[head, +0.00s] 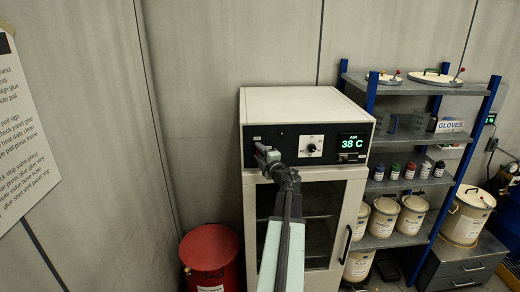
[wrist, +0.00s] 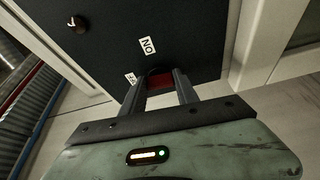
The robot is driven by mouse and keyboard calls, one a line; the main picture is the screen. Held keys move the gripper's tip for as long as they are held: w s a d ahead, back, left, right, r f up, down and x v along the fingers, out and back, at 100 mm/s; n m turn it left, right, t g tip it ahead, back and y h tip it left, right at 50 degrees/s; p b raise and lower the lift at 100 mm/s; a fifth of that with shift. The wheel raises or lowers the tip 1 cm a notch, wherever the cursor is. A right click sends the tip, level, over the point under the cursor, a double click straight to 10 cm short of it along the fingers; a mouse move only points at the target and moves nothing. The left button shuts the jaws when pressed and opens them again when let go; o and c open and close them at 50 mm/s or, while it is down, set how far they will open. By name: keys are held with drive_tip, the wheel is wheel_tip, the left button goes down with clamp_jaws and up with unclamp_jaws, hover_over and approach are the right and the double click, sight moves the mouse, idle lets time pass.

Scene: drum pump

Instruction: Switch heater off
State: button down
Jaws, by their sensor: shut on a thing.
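The heater cabinet (head: 290,100) stands against the wall with a black control panel (head: 285,136) across its upper front. My gripper (head: 266,155) reaches the left part of the panel and covers what is there in the head view. In the wrist view my gripper (wrist: 158,82) is shut on a dark and red switch (wrist: 160,80) at the panel. An "ON" label (wrist: 147,46) and a partly hidden second label (wrist: 130,78) sit beside it. The switch's exact position is hard to tell.
A round knob (head: 311,147) sits mid-panel, right of my gripper. A glass door (head: 320,215) is below. A red drum (head: 209,255) stands at the left. A blue-framed shelf (head: 410,92) with pails, bottles and lids stands close on the right.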

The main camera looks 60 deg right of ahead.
drive_tip(key=shift+w+a+n+g+p, duration=0.15)
drive_tip(key=shift+n+g+p, duration=0.15)
drive_tip(key=shift+n, duration=0.4)
drive_tip(key=c, duration=0.9)
unclamp_jaws()
drive_tip(key=v, duration=0.8)
